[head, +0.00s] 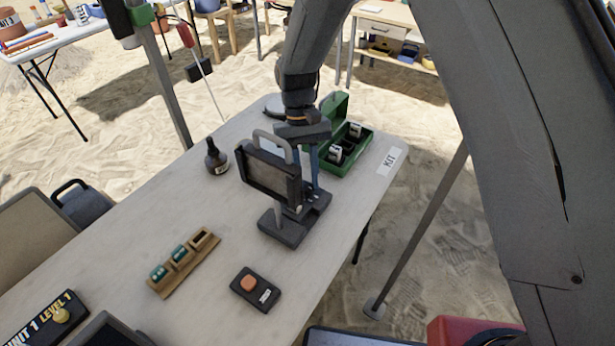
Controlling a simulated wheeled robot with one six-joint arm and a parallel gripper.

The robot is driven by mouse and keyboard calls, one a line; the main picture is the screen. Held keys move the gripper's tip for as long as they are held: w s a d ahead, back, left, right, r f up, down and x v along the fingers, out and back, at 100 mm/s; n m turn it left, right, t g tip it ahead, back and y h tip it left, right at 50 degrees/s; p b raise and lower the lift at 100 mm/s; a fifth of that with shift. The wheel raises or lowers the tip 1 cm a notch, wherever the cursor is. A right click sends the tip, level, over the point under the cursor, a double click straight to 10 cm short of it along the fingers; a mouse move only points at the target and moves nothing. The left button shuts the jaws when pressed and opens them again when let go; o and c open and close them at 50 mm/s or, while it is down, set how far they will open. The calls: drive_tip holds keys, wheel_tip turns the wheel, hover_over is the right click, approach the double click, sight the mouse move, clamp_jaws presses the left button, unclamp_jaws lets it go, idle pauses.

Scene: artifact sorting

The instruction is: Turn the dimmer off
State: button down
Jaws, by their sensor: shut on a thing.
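A dark lamp with a flat framed panel (272,176) and a grey loop handle stands upright on the light table. Its dark base (284,228) reaches to the right and back under my gripper. My gripper (312,188) points down just behind and right of the panel, its bluish fingers shut at a small part on the base, which I take to be the dimmer. The fingers and panel hide most of that part, and its setting cannot be read.
A green open case (345,150) with small items sits behind my gripper. A dark bottle (215,157), a wooden holder (184,263) with teal pieces, and an orange-button box (255,288) stand on the table (160,215). The table's right edge is close to the lamp.

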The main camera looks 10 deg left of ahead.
drive_tip(key=shift+n, duration=0.5)
drive_tip(key=c, duration=1.5)
unclamp_jaws()
drive_tip(key=shift+c, duration=0.2)
drive_tip(key=b+v, duration=0.1)
drive_tip(key=v, duration=0.7)
drive_tip(key=shift+b, duration=0.4)
drive_tip(key=shift+s, duration=0.15)
